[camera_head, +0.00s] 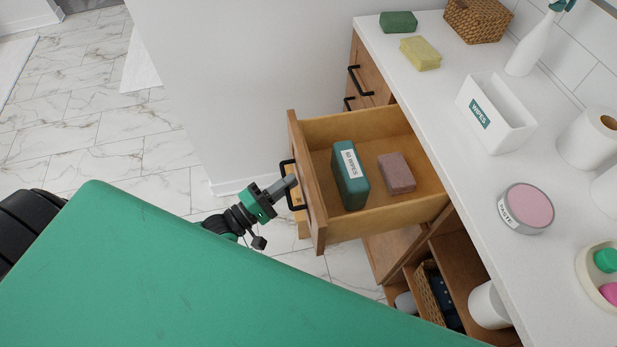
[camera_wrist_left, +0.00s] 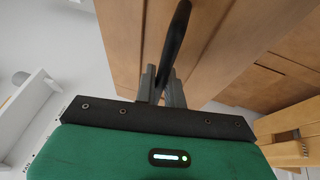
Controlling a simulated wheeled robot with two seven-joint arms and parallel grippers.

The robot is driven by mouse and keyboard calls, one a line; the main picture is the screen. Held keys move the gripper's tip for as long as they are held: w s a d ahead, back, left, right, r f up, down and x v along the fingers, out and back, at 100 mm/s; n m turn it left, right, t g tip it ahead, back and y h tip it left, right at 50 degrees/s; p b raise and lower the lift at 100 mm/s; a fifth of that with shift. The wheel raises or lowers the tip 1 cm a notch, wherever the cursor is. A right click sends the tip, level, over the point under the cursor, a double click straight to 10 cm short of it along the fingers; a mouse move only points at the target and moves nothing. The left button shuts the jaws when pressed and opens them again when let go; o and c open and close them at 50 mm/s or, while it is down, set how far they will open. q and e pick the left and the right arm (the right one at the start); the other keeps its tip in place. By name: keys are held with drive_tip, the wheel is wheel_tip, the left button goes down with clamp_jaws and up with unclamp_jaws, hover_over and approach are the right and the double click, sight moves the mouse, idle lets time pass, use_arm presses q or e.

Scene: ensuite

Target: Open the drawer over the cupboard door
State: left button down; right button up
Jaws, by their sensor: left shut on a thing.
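The wooden drawer (camera_head: 390,212) stands pulled out from under the white counter in the head view. A green box of wipes (camera_head: 350,176) and a pinkish-brown block (camera_head: 397,173) lie inside it. My left gripper (camera_head: 289,182) is at the drawer front, shut on its black bar handle (camera_head: 287,170). In the left wrist view the handle (camera_wrist_left: 178,40) runs between the fingers of my left gripper (camera_wrist_left: 162,85). Below the drawer, the cupboard's open inside shows, with a basket (camera_head: 432,290) and a white roll (camera_head: 488,304). My right gripper is not in view.
The white counter (camera_head: 450,110) holds a green block, a yellow sponge (camera_head: 420,53), a white wipes box (camera_head: 495,112), a spray bottle (camera_head: 530,45) and a round tin (camera_head: 526,208). Other drawers (camera_head: 368,80) further along look shut. Marble-patterned floor (camera_head: 120,150) is clear at left.

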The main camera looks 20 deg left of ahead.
use_arm(q)
drive_tip(key=shift+s+a, duration=0.65)
drive_tip(key=shift+a, duration=0.25)
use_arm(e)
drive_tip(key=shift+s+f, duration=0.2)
use_arm(q)
drive_tip(key=c, duration=1.8)
unclamp_jaws()
drive_tip(key=b+v, duration=0.1)
drive_tip(key=v, duration=1.2)
drive_tip(key=shift+s+a+f, duration=0.1)
drive_tip(key=shift+s+a, duration=0.15)
drive_tip(key=shift+s, duration=0.1)
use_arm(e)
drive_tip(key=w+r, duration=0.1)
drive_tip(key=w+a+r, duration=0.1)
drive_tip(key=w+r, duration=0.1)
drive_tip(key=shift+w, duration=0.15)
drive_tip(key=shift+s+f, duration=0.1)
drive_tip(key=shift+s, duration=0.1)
